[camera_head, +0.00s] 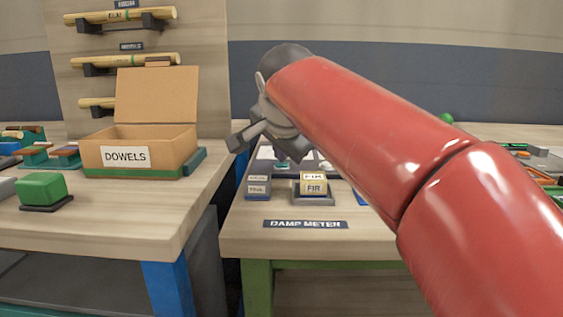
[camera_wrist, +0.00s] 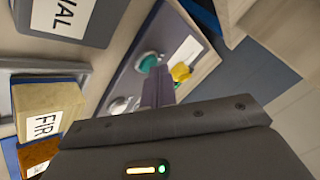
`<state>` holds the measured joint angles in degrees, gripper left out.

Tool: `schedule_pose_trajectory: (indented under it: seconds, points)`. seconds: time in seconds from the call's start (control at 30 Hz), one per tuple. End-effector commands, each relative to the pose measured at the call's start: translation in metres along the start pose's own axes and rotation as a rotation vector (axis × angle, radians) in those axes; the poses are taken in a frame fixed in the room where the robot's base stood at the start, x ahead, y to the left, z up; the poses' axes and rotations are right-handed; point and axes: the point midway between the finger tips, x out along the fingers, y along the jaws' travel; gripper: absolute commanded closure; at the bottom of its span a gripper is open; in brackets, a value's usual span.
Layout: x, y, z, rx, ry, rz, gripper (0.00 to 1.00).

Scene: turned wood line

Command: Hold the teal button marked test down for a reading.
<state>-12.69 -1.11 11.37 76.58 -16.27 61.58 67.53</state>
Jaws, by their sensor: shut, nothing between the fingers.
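The teal button (camera_wrist: 148,62) is round and sits in a pale ring on a grey panel (camera_wrist: 140,38) in the wrist view. In the head view a bit of teal (camera_head: 282,164) shows just below my gripper (camera_head: 296,156). My gripper is shut and empty, its fingers (camera_wrist: 159,72) pointing down at the panel right by the teal button. I cannot tell whether the tips touch it. The fingers hide part of the panel. A white label lies beside the button; its writing is not legible.
A yellow knob (camera_wrist: 181,72) and a pale grey round knob (camera_wrist: 118,105) flank the fingers closely. A FIR block (camera_head: 313,187) stands in front of the panel, behind the DAMP METER sign (camera_head: 305,224). A DOWELS box (camera_head: 140,150) stands on the left bench.

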Motion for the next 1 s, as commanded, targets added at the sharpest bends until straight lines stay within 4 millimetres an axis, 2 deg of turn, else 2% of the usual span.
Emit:
schedule_pose_trajectory:
  seconds: [0.2,0.63,1.0]
  points:
    - [-0.009,-0.007,-0.007,0.000,0.000,0.000,1.00]
    - [-0.012,-0.009,-0.009,0.000,0.000,0.000,1.00]
    - [-0.037,-0.027,-0.027,0.000,0.000,-0.001,1.00]
